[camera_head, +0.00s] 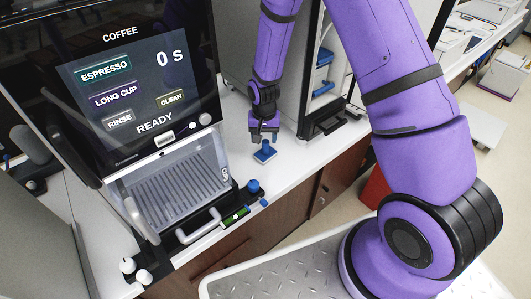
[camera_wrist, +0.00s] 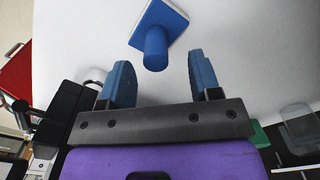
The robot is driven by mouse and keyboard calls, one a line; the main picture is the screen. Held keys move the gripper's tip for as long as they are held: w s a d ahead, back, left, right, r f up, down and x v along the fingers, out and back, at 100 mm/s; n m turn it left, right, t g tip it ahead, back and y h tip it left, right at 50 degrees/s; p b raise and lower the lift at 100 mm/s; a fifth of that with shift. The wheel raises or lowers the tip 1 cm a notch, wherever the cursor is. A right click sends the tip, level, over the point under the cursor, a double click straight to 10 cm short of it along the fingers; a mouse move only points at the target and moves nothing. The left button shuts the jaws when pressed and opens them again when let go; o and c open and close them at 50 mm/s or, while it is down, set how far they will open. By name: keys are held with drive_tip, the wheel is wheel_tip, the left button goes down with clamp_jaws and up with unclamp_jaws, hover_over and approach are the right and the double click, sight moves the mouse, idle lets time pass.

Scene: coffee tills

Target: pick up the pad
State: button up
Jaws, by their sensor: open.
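The pad (camera_head: 264,154) is a small blue square block with a pale underside and an upright round blue handle. It rests on the white counter, right of the coffee machine. It also shows at the top of the wrist view (camera_wrist: 160,26), its handle pointing toward my gripper. My gripper (camera_head: 263,135) is just above the pad in the head view. In the wrist view my gripper (camera_wrist: 160,74) is open, with one blue finger on each side of the handle's end. No contact shows, and the handle's depth between the fingers is hard to tell.
The coffee machine (camera_head: 130,70) stands to the left with a lit screen and a drip tray (camera_head: 178,190). A blue knob (camera_head: 253,186) and a green-handled tool (camera_head: 234,216) sit at its front. A grey cabinet (camera_head: 318,75) stands behind the pad. The counter (camera_head: 233,140) around the pad is clear.

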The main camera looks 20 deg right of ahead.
sight(266, 141)
drive_tip(key=shift+d+f, duration=0.15)
drive_tip(key=shift+f, duration=1.2)
drive_tip(key=shift+d+f, duration=0.1)
drive_tip(key=shift+f, duration=1.2)
drive_tip(key=c, duration=1)
